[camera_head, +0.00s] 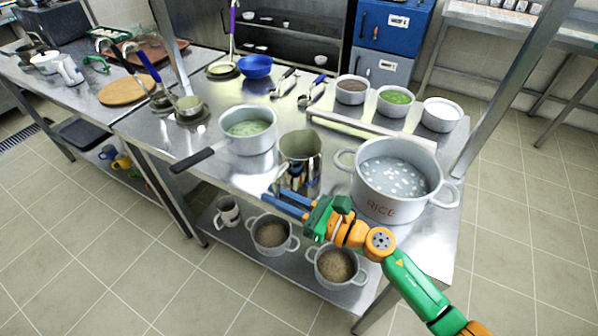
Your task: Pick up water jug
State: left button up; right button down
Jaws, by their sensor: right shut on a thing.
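The water jug (302,161) is a shiny metal pitcher standing upright near the front edge of the steel table. My right gripper (272,201) reaches in from the lower right, its blue fingers at the lower front of the jug. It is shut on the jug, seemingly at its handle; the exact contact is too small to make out. My left gripper is out of view.
Bowls (440,116) stand behind. Two pots (332,284) sit on the lower shelf.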

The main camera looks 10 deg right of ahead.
aim_at(277, 184)
dwell(0.9)
jog(key=shift+w+r, duration=0.1)
jog(key=shift+r, duration=0.15)
jog(key=r+p, duration=0.1)
jog(key=r, duration=0.1)
jog(key=r+p, duration=0.1)
jog(key=shift+s+d+r, duration=0.1)
jog(key=shift+s+r, duration=0.1)
jog(key=shift+r, duration=0.2)
jog(key=s+d+r+p, duration=0.3)
jog(key=s+r, duration=0.5)
jog(key=s, duration=0.5)
jog(key=shift+d+r+p, duration=0.2)
jog(key=shift+r+p, duration=0.15)
jog(key=shift+p, duration=0.3)
